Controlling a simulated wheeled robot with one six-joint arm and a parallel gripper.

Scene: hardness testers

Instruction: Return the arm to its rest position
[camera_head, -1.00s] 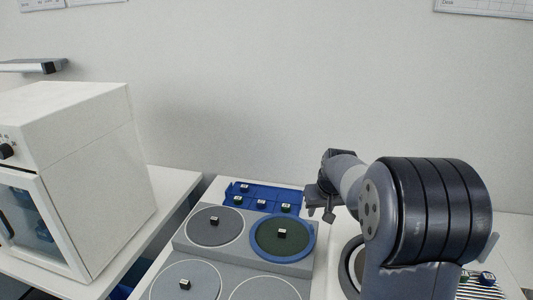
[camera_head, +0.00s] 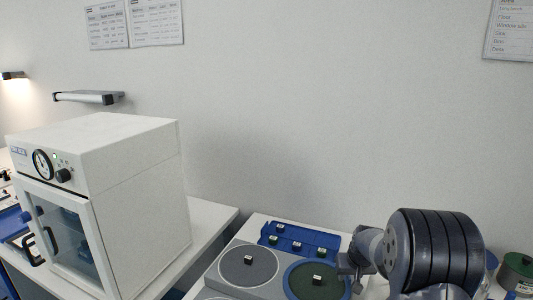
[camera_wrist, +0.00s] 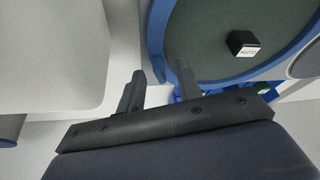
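My gripper (camera_wrist: 160,82) shows in the wrist view with its two dark fingers apart and nothing between them. It is open. In the head view my gripper (camera_head: 349,270) is at the right end of the blue tray, beside the green disc (camera_head: 304,281). The arm is folded, with its large dark joint at the lower right. In the wrist view the green disc (camera_wrist: 215,55) with its blue rim lies beyond the fingers, and a small black block with a white label (camera_wrist: 243,44) sits on it, apart from the fingers.
The blue tray (camera_head: 324,239) behind holds several small blocks. A white oven-like cabinet (camera_head: 145,215) stands on the left. A green-topped container (camera_head: 516,272) is at the far right.

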